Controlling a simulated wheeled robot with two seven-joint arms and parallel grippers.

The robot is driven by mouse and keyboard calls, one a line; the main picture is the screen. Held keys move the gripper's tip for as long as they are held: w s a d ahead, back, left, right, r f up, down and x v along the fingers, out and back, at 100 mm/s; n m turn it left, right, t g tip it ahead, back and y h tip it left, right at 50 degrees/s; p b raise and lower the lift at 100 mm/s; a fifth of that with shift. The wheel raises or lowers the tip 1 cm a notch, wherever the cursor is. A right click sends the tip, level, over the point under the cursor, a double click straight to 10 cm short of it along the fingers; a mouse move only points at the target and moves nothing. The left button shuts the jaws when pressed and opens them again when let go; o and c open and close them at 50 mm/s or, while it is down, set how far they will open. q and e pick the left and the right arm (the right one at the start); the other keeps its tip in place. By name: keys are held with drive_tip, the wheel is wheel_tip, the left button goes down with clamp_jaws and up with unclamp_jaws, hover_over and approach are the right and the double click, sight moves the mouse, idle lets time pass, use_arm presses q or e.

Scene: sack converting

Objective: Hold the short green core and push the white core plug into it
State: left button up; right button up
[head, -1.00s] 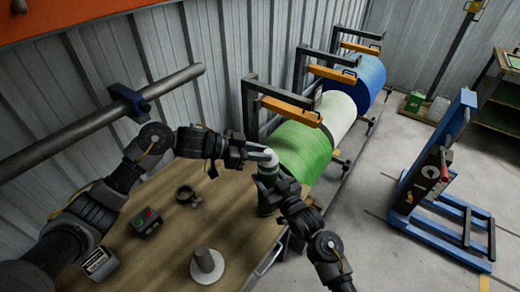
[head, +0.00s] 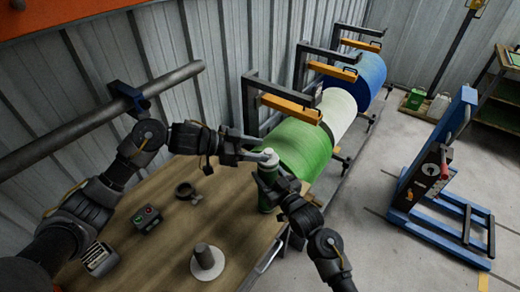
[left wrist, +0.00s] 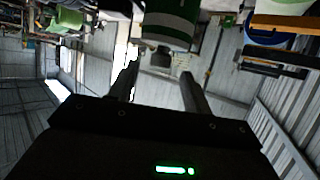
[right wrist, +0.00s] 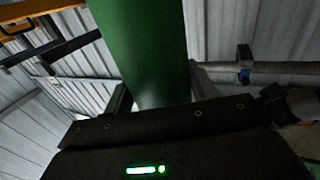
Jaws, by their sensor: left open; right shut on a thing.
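The short green core (head: 266,200) stands upright near the bench's right edge. My right gripper (head: 272,181) is shut around it; the core also fills the middle of the right wrist view (right wrist: 145,50). The pale core plug (head: 268,158) sits at the core's top end; how deep it sits I cannot tell. In the left wrist view the core's green end with a white band (left wrist: 171,27) shows, with the plug's grey knob (left wrist: 160,60) beyond my fingertips. My left gripper (left wrist: 157,82) is open, its two fingers apart with nothing held between them.
The wooden bench (head: 170,225) carries a button box (head: 146,218), a dark ring (head: 185,190) and a grey post on a round base (head: 207,262). A blue lifter (head: 440,190) stands on the floor at right.

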use_arm(q)
drive_tip(key=v, duration=1)
drive_tip(key=shift+s+a, duration=0.2)
drive_tip(key=shift+a, duration=0.1)
use_arm(e)
drive_tip(key=o, duration=1.3)
drive_tip(key=shift+s, duration=0.1)
drive_tip(key=v, duration=1.2)
